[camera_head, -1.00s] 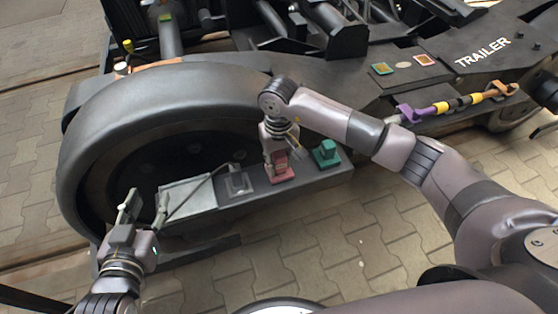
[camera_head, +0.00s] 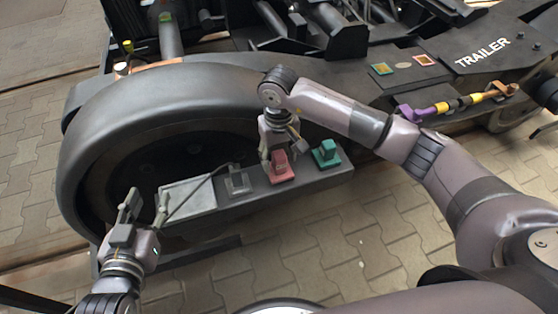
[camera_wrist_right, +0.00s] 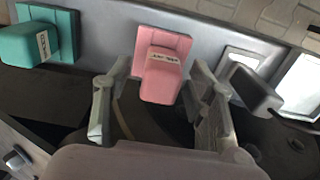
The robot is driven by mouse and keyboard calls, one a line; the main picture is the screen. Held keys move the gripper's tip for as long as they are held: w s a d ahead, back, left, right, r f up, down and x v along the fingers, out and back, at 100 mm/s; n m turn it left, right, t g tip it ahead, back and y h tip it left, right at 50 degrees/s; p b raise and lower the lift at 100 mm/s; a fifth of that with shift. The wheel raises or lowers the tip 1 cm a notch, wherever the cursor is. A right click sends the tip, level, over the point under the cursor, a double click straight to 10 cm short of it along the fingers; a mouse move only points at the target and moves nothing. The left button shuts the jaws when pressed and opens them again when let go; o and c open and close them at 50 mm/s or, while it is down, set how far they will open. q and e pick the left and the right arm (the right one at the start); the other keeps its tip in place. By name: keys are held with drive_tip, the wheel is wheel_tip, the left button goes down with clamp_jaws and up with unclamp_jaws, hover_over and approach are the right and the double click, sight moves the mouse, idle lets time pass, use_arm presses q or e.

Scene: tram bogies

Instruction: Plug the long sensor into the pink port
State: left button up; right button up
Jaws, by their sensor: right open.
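A pink block with a white label sits on the pink port plate (camera_wrist_right: 180,45); this labelled pink block (camera_wrist_right: 161,75) also shows in the head view (camera_head: 280,160). I cannot read the label or tell whether the block is the long sensor. My right gripper (camera_head: 278,150) is open, close behind the pink block. In the right wrist view its two fingers (camera_wrist_right: 160,105) stand apart on either side of the block, with gaps visible. My left gripper (camera_head: 147,206) is open and empty in front of the wheel, left of the grey tray.
On the same dark ledge stand a teal block (camera_head: 326,150) to the right and a grey block with a cable (camera_head: 237,183) to the left. A pale tray (camera_head: 187,196) lies at the ledge's left end. The large wheel cover (camera_head: 165,95) is behind. Paving in front is clear.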

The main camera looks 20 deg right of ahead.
wheel_tip(320, 180, up, 10)
drive_tip(key=shift+f, duration=0.15)
idle(0.5)
